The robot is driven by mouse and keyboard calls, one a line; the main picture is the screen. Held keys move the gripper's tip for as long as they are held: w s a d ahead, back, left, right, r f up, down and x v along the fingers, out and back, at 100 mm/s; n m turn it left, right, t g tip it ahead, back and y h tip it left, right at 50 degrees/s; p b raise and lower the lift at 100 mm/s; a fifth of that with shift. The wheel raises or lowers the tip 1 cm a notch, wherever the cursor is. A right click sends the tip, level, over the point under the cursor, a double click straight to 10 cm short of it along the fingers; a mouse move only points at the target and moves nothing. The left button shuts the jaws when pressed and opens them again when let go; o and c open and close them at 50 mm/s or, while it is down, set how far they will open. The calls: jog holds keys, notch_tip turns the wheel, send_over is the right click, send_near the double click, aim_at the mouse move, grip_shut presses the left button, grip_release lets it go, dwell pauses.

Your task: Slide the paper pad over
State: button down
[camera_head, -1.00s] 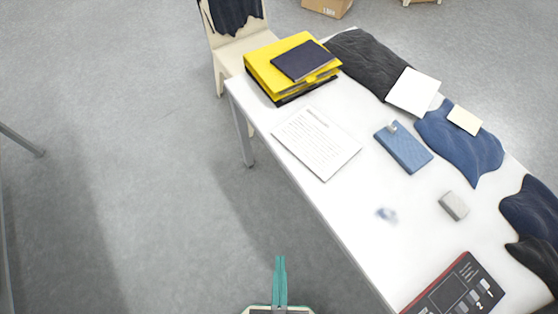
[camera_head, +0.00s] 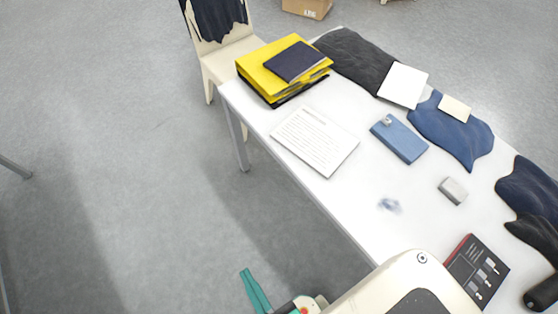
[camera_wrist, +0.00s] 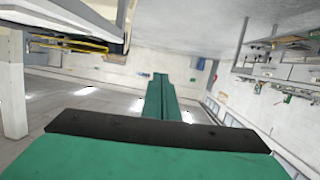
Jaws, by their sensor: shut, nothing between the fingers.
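A white paper pad with printed text (camera_head: 315,141) lies flat on the white table (camera_head: 345,205), near its left edge, in the head view. A plain white square pad (camera_head: 404,85) lies farther back, by the dark cloth; I cannot tell which one the task names. My gripper (camera_head: 245,270) is at the bottom of the head view, left of the table and apart from both pads. Its teal fingers are together and empty. They also show closed in the wrist view (camera_wrist: 160,77), where neither pad can be made out.
Yellow binders (camera_head: 283,68) with a dark notebook (camera_head: 293,62) stand at the far left table corner. A blue case (camera_head: 399,139), a grey block (camera_head: 453,190), a blue cloth (camera_head: 455,138) and a dark red-edged box (camera_head: 477,270) are also on the table. A chair (camera_head: 225,55) stands behind.

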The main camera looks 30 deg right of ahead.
jog(key=w+d+f+n+g+h, duration=0.2)
jog(key=w+d+f+n+g, duration=0.15)
jog(key=w+f+n, duration=0.45)
jog(key=w+d+f+n+g+h, duration=0.2)
jog(key=w+d+f+n, duration=0.25)
jog(key=w, duration=0.45)
jog(key=w+d+r+n+g+h, duration=0.55)
jog(key=d+r+n+g, duration=0.2)
jog(key=d+r, duration=0.5)
send_near(301, 160)
notch_tip(301, 160, down, 2)
jog(key=shift+w+a+f+m+g+y, duration=0.1)
jog(key=shift+a+f+m+g+y, duration=0.1)
jog(key=shift+f+m+g+y, duration=0.15)
jog(key=d, duration=0.3)
jog(key=shift+w+d+f, duration=0.1)
jog(key=shift+w+f, duration=0.05)
jog(key=shift+w, duration=0.2)
jog(key=shift+w+d, duration=0.1)
jog(key=shift+d, duration=0.55)
